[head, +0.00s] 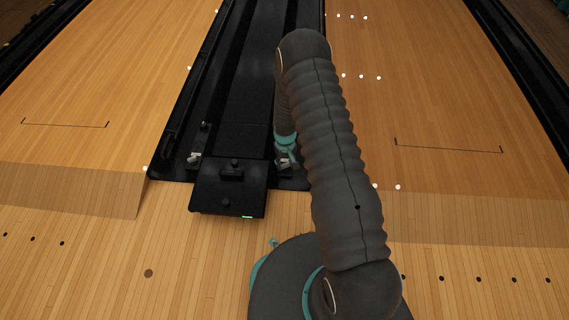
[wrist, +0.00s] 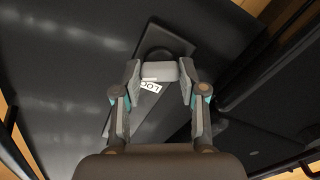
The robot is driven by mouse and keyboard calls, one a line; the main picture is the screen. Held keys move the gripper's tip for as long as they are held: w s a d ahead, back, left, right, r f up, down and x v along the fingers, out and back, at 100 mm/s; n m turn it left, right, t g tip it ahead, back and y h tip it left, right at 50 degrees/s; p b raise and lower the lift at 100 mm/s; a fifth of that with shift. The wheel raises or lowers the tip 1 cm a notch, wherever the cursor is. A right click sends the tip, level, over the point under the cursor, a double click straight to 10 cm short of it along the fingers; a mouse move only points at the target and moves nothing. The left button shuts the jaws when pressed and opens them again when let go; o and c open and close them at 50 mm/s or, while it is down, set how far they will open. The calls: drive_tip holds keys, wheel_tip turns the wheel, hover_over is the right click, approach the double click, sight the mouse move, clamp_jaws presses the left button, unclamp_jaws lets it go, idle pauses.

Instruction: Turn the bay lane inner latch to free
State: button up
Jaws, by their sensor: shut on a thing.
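In the wrist view, a latch with a light grey grip (wrist: 159,71) and a dark round hub sits on a black rectangular plate (wrist: 178,39). A white label (wrist: 150,87) beside the grip shows letters like "LOC", partly covered. My gripper (wrist: 160,76) has one finger on each side of the grip and is shut on it. In the head view, my gripper (head: 286,161) is low at the right side of the black unit's front end, and my arm hides part of that side. I cannot tell the latch's exact angle there.
A similar small pale latch (head: 195,158) is on the left side of the black unit. A lower black box (head: 229,190) with knobs and a green light juts out at the front. Wooden lanes (head: 75,90) on both sides are clear.

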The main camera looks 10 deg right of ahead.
sight(285, 164)
drive_tip(key=shift+w, duration=0.1)
drive_tip(key=o, duration=1.1)
drive_tip(key=shift+o, duration=0.2)
wheel_tip(285, 164, up, 12)
idle(0.3)
drive_tip(key=s+g, duration=0.2)
drive_tip(key=s, duration=0.3)
drive_tip(key=s+r+t+p, duration=0.2)
drive_tip(key=s+r, duration=0.6)
drive_tip(key=r, duration=0.8)
drive_tip(key=s+r+m+t+p, duration=0.1)
drive_tip(key=s+r+t+p, duration=0.2)
drive_tip(key=s+r, duration=0.6)
drive_tip(key=s+r+m+t+p, duration=0.1)
drive_tip(key=s+r, duration=0.7)
drive_tip(key=r, duration=1.6)
drive_tip(key=t+p, duration=0.1)
drive_tip(key=p, duration=0.1)
drive_tip(key=shift+s+r+t+p, duration=0.3)
drive_tip(key=shift+s+r+p, duration=0.05)
drive_tip(key=shift+p, duration=0.05)
